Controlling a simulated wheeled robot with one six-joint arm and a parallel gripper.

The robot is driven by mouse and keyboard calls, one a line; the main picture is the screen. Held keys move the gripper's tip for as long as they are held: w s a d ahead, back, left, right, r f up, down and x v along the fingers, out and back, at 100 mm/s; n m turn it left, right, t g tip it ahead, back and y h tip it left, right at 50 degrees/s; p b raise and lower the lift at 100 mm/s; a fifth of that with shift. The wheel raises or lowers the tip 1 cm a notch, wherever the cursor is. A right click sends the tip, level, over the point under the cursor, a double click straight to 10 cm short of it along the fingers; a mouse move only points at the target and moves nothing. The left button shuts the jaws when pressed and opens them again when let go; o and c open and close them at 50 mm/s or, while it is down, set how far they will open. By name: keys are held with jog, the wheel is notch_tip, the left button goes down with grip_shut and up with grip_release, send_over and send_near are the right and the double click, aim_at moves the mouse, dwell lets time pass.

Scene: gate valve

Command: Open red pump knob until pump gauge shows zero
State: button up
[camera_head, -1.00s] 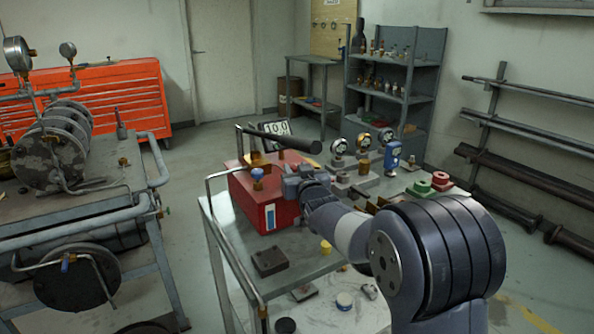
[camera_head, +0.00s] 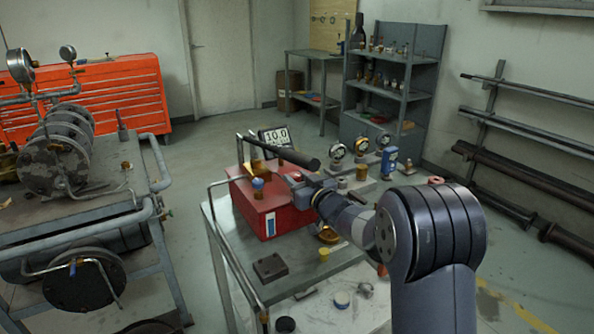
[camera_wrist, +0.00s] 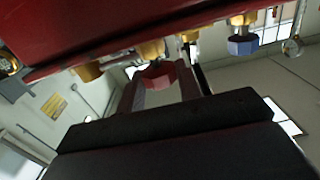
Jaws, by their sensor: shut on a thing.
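The red pump (camera_head: 262,218) stands on the bench, with a long black lever (camera_head: 285,152) across its top. The red knob (camera_wrist: 158,75) shows in the wrist view below the pump's red body (camera_wrist: 100,30), which fills the upper left. My gripper (camera_wrist: 160,82) has one finger on either side of the knob and is shut on it. In the head view my gripper (camera_head: 304,184) is at the pump's right side, and the knob is hidden there.
Small dial gauges (camera_head: 361,148) and a blue device (camera_head: 388,163) stand right of the pump. A dark block (camera_head: 269,267) and a yellow cap (camera_head: 324,254) lie in front. A blue-capped fitting (camera_head: 258,186) sits on the pump. A metal rail (camera_head: 230,258) edges the bench.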

aim_at(300, 174)
jog(key=n+g+y+p, duration=0.1)
jog(key=p, duration=0.1)
jog(key=n+g+y+p, duration=0.1)
jog(key=p, duration=0.1)
jog(key=shift+w+d+r, duration=0.15)
jog(key=shift+d+r, duration=0.05)
jog(key=shift+r, duration=0.15)
jog(key=n+g+y+p, duration=0.2)
jog(key=p, duration=0.1)
jog(key=shift+w+d+f+g+y+p, duration=0.1)
jog(key=shift+g+y+p, duration=0.2)
jog(key=shift+g, duration=0.1)
jog(key=n+g+p, duration=0.1)
jog(key=n+g+y, duration=0.1)
jog(key=g, duration=0.1)
jog(key=shift+w+f+n+y+p, duration=0.15)
jog(key=shift+n+y+p, duration=0.15)
jog(key=shift+p, duration=0.05)
jog(key=shift+w+f+n+g+y+p, duration=0.1)
jog(key=shift+n+g+y+p, duration=0.35)
jog(key=shift+n+g, duration=1.1)
jog(key=shift+g, duration=0.85)
jog(key=o, duration=1)
jog(key=shift+c, duration=0.2)
notch_tip(300, 174, up, 10)
jog(key=shift+r+b, duration=0.1)
jog(key=shift+b, duration=0.2)
